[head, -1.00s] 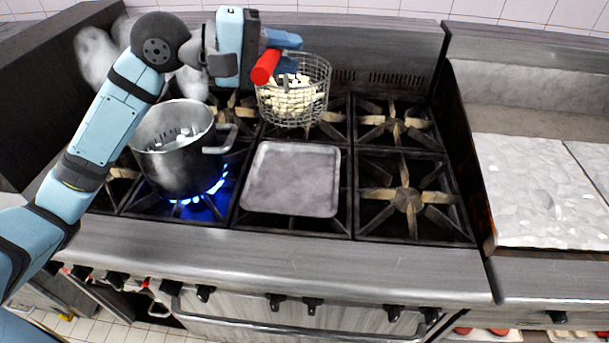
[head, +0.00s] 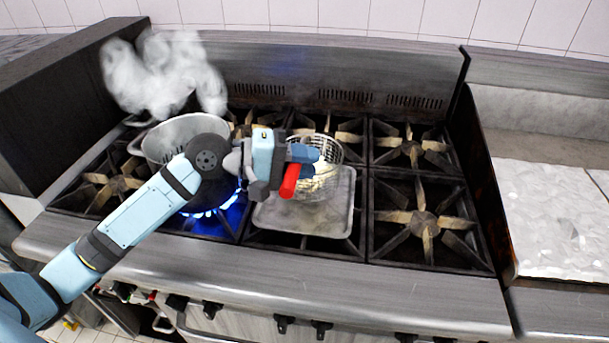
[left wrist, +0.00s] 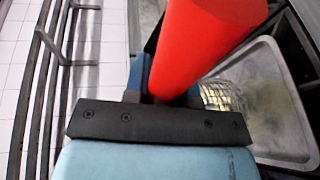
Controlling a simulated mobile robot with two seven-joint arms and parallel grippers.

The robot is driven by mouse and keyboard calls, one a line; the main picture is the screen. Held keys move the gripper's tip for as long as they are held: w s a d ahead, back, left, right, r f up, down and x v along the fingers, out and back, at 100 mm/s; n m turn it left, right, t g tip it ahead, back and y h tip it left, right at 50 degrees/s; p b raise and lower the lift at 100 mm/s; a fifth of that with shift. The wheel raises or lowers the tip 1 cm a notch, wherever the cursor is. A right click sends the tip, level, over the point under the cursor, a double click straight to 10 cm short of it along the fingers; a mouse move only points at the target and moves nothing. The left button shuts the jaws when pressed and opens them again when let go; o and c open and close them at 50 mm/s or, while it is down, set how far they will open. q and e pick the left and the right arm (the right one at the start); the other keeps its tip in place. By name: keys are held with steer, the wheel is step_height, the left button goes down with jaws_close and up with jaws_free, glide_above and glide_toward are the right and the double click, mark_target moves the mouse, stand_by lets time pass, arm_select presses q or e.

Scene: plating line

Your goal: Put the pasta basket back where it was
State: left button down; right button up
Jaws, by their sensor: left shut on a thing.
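The pasta basket (head: 326,178) is a round wire mesh basket with pale pasta pieces in it and a red handle (head: 290,182). My left gripper (head: 300,163) is shut on the red handle. In the head view the basket appears over the metal tray (head: 268,217) on the stove; I cannot tell whether it touches the tray. In the left wrist view the red handle (left wrist: 205,40) fills the top middle, and part of the mesh and pasta (left wrist: 220,96) shows behind it. My right gripper is not in view.
A steaming pot (head: 165,136) stands on a lit blue burner to the left, partly hidden by my left arm. Empty burner grates (head: 425,222) lie to the right of the tray. A pale slab surface (head: 560,220) is further right.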

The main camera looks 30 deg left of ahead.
arm_select(q)
steer(key=shift+f, duration=1.6)
steer(key=c, duration=0.9)
jaws_free()
steer(key=shift+f, duration=0.1)
steer(key=shift+c, duration=0.2)
steer(key=b+v, duration=0.2)
steer(key=v, duration=1)
